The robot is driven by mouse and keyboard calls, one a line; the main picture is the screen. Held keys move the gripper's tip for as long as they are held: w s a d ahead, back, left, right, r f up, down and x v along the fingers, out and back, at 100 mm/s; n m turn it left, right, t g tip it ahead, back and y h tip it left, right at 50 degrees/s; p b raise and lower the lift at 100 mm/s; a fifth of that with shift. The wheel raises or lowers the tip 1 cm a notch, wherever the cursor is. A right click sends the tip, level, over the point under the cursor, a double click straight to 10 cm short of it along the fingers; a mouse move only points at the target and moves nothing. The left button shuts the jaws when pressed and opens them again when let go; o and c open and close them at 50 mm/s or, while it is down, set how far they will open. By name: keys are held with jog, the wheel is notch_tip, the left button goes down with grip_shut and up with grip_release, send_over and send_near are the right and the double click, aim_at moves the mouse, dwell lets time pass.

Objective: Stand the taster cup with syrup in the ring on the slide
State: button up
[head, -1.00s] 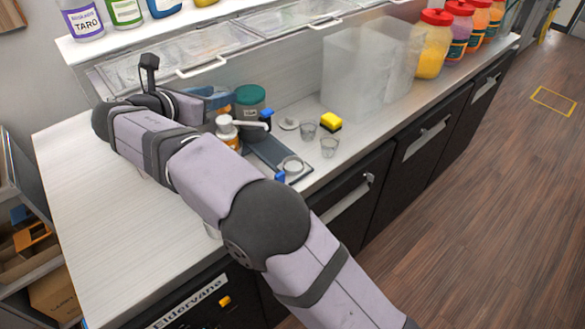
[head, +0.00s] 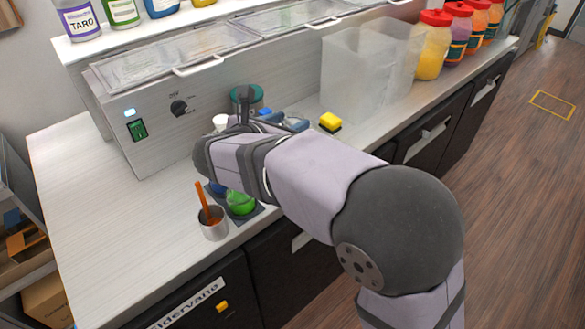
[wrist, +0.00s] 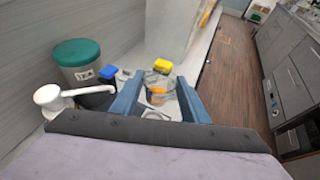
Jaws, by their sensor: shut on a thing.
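In the wrist view my gripper (wrist: 157,80) has its two blue fingers on either side of a clear taster cup (wrist: 158,78) with amber syrup low in it. The gripper is shut on this cup, which looks roughly upright. A pale curved edge (wrist: 156,115) shows just below the cup, between the fingers; it may be the ring on the slide. I cannot tell whether the cup touches it. In the head view my arm hides the cup, the ring and most of the slide.
A green-lidded tub (wrist: 82,60) and a white pump bottle (wrist: 48,97) stand left. A metal cup with an orange-handled tool (head: 213,225) and a green item (head: 240,202) are near the front edge.

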jog(key=shift+f+p, duration=0.4)
jog(key=shift+f, duration=4.65)
jog(key=shift+f, duration=0.2)
jog(key=o, duration=1)
jog(key=shift+r, duration=0.15)
jog(key=b+v, duration=0.1)
jog(key=v, duration=1.1)
jog(key=shift+r+b, duration=0.15)
jog(key=shift+b, duration=0.25)
